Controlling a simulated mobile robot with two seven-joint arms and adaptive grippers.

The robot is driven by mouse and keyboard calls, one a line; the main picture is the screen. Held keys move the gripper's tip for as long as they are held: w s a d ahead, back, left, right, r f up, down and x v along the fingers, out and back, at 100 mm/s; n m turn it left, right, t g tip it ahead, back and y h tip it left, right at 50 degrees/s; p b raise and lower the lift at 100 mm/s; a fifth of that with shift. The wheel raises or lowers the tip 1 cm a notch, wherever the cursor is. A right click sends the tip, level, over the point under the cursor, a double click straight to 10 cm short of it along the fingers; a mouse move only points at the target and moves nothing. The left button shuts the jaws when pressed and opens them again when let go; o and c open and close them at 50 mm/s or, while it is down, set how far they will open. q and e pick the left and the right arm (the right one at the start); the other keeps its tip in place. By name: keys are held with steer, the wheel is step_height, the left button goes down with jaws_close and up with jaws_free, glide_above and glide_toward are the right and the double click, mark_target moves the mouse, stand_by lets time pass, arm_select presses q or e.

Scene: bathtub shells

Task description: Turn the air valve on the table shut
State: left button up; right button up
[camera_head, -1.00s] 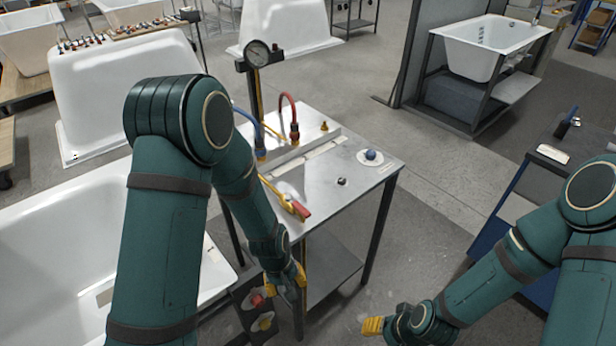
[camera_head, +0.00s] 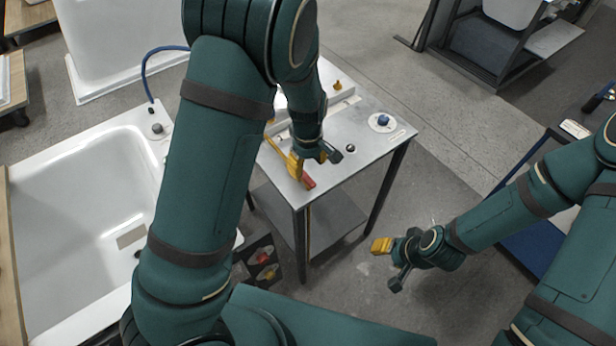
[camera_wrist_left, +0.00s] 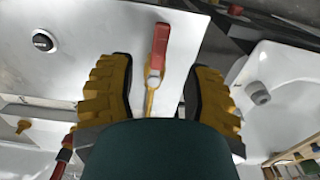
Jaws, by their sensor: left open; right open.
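A lever valve with a red handle (camera_head: 308,182) lies near the front edge of the metal table (camera_head: 365,160). In the left wrist view its red handle (camera_wrist_left: 160,42), pale pivot and thin yellow part run in one line. My left gripper (camera_head: 311,162) is over the table at the valve. Its yellow-padded fingers are open on either side of the valve in the left wrist view (camera_wrist_left: 160,75), with gaps on both sides; my wrist hides the valve's far end. My right gripper (camera_head: 388,263) is open and empty, low over the floor right of the table.
A blue knob on a white disc (camera_head: 383,121) and a small black knob (camera_head: 350,148) are on the table's right part. A white bathtub (camera_head: 75,215) stands at left. A dark box with red and yellow buttons (camera_head: 262,262) is below the table's front left.

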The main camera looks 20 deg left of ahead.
mark_target(308, 179)
arm_select(q)
step_height(308, 179, down, 6)
steer(key=shift+f+b, duration=0.2)
steer(key=shift+b, duration=0.1)
jaws_close()
